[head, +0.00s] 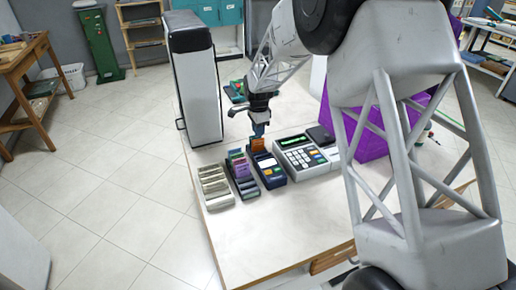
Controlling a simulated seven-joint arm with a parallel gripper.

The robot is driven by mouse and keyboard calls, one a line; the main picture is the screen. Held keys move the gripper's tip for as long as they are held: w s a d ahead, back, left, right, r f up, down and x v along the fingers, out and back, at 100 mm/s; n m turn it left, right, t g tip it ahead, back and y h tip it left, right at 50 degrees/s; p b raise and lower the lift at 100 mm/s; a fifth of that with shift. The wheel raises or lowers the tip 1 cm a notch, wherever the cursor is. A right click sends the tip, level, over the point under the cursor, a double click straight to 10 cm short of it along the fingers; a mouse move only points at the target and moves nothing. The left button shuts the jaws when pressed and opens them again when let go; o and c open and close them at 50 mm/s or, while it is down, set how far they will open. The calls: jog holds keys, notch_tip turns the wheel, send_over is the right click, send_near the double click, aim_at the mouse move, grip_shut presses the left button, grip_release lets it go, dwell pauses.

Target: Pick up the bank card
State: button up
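A small orange card-like piece (258,145) stands upright at the back end of a dark blue card terminal (270,176). It may be the bank card, but it is too small to be sure. My gripper (259,131) points down right above this piece, at its top edge. The fingers are small and partly dark, so I cannot tell whether they are open or closed on it. Left of the terminal, a dark rack (245,187) holds upright teal and purple cards (240,167).
On the white counter (250,235) are a grey coin tray (215,185), a cash register (298,155) and a purple crate (365,130). A tall white-and-black unit (198,85) stands at the back left. The front counter is clear. My arm covers much of the right.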

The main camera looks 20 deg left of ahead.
aim_at(258, 145)
jog(key=shift+f, duration=1.25)
jog(key=shift+s+f, duration=0.1)
jog(key=shift+f, duration=2.55)
grip_shut()
